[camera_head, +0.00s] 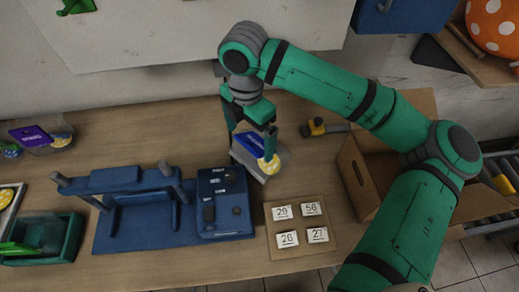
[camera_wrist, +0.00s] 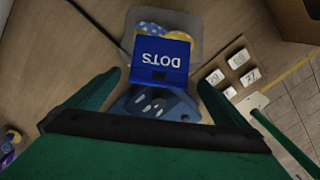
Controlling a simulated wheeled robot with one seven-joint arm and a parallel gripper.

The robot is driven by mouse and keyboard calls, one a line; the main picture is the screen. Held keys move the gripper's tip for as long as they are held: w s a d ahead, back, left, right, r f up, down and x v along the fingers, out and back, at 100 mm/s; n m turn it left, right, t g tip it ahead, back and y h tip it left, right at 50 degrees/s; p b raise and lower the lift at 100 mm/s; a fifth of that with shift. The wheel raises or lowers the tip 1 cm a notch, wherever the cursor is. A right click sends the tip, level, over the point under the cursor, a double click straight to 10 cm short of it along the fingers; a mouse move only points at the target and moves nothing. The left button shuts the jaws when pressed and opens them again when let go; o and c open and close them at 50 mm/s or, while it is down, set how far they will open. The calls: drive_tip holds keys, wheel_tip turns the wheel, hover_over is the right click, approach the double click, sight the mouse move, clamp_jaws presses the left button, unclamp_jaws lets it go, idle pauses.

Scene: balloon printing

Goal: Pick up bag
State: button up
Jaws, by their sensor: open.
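A clear bag with a blue card reading "DOTS" and blue and yellow dotted balloons lies on the wooden table (camera_head: 150,258). In the head view the bag (camera_head: 250,152) is partly hidden by my gripper (camera_head: 252,140), which hangs over it pointing down. In the wrist view the bag (camera_wrist: 165,52) is upside down just ahead of my gripper (camera_wrist: 160,80). The green fingers are apart, one on each side of the card, and nothing is held. I cannot tell whether a finger touches the bag.
A blue press (camera_head: 130,205) with a control box (camera_head: 222,205) stands left of the bag. Number tiles (camera_head: 283,212) lie in front on a brown board. An open cardboard box (camera_head: 352,172) is at right. Another bag with a purple card (camera_head: 32,135) lies far left.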

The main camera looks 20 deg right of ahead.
drive_tip(key=shift+f, duration=0.95)
drive_tip(key=c, duration=1.5)
drive_tip(key=shift+r, duration=0.1)
